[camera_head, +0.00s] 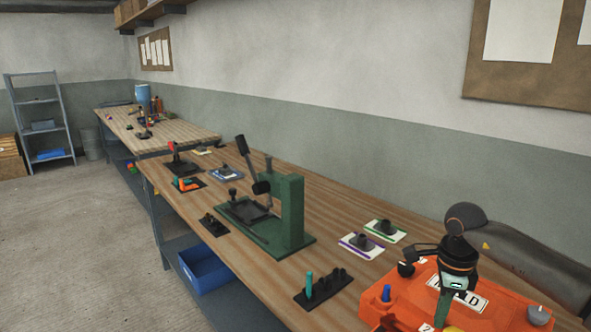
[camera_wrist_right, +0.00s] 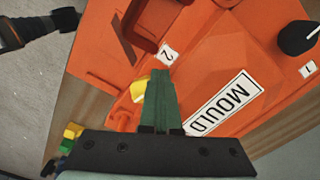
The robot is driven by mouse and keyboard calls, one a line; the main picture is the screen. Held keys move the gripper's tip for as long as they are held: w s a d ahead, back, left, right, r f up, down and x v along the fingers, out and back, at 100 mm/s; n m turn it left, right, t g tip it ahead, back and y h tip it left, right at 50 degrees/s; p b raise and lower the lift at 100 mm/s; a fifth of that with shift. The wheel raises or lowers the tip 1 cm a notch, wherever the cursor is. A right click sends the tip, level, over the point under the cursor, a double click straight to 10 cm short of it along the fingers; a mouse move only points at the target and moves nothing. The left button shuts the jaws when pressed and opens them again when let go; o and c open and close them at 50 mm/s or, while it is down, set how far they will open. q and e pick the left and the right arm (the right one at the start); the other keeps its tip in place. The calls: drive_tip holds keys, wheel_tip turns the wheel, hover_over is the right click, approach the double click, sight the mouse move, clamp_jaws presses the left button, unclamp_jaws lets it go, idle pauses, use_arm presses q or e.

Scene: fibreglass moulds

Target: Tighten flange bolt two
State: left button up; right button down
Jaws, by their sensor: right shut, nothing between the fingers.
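The orange mould (camera_head: 401,298) lies at the right end of the bench, with a white MOULD label (camera_wrist_right: 222,103). A label with the number 2 (camera_wrist_right: 168,52) is on it in the right wrist view, and a label with 1 (camera_wrist_right: 307,71) is at the right. A black knob (camera_wrist_right: 298,38) stands near label 1. My right gripper (camera_wrist_right: 160,75) is shut and empty, its green fingers over the mould with tips just below label 2. It also shows in the head view (camera_head: 441,312). A yellow part (camera_wrist_right: 137,90) is partly hidden beside the fingers. I cannot clearly make out bolt two.
A blue peg (camera_head: 386,293) stands at the mould's left. A black holder (camera_head: 323,288) with a teal peg, two small trays with dark pieces, and a green press (camera_head: 288,215) stand farther left. A grey wall runs behind the bench.

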use_arm(q)
wheel_tip(320, 180, up, 4)
drive_tip(key=p, duration=0.3)
drive_tip(key=shift+r+p, duration=0.15)
drive_tip(key=shift+p, duration=0.25)
use_arm(e)
wheel_tip(320, 180, up, 6)
drive_tip(key=shift+a+f, duration=0.1)
drive_tip(key=shift+f, duration=0.05)
drive_tip(key=shift+a, duration=0.1)
